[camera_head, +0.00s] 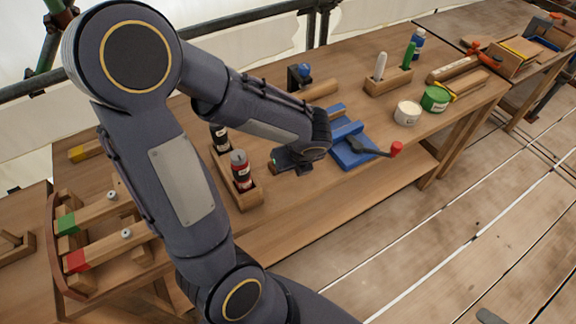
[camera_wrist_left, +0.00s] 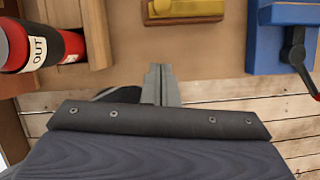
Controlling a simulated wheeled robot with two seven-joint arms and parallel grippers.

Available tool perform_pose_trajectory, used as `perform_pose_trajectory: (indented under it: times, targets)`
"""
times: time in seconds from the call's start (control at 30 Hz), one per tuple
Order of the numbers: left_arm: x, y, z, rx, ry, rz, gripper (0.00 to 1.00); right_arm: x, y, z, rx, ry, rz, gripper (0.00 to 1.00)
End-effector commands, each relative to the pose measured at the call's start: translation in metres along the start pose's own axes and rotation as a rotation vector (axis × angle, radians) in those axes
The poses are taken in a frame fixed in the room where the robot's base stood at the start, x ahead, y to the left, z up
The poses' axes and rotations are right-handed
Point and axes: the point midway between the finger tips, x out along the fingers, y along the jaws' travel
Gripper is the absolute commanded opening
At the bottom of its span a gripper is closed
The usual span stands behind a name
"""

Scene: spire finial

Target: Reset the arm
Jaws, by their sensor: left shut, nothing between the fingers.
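My left arm crosses the left half of the head view. Its gripper (camera_head: 284,160) hangs over the workbench (camera_head: 350,75), between the red bottle (camera_head: 241,170) and the blue vise (camera_head: 350,145). In the left wrist view the fingers (camera_wrist_left: 160,84) are closed together with nothing between them. Part of the blue vise (camera_wrist_left: 280,35) shows at the upper right. My right gripper is not in view.
A wooden rack (camera_head: 247,198) holds the bottles. A white tub (camera_head: 407,112), a green tape roll (camera_head: 435,98) and a marker block (camera_head: 388,81) stand farther right. Wooden bars with green and red ends (camera_head: 76,261) lie at left.

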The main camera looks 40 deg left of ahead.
Motion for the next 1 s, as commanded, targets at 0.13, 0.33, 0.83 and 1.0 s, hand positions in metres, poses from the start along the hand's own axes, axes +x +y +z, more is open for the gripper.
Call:
perform_pose_trajectory:
  times: [0.13, 0.33, 0.83, 1.0]
  targets:
    - [-0.028, 0.0, 0.001, 0.0, -0.002, -0.004, 0.0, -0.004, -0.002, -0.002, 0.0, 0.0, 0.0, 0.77]
    - [-0.044, 0.002, 0.0, 0.0, 0.0, -0.001, 0.0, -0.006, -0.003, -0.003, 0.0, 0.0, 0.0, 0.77]
    - [-0.075, 0.04, -0.017, -0.659, 0.167, -0.04, 0.0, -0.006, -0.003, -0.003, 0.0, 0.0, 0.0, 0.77]
    - [-0.109, 0.066, -0.049, -1.45, 0.447, -0.026, 0.0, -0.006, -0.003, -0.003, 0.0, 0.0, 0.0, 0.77]
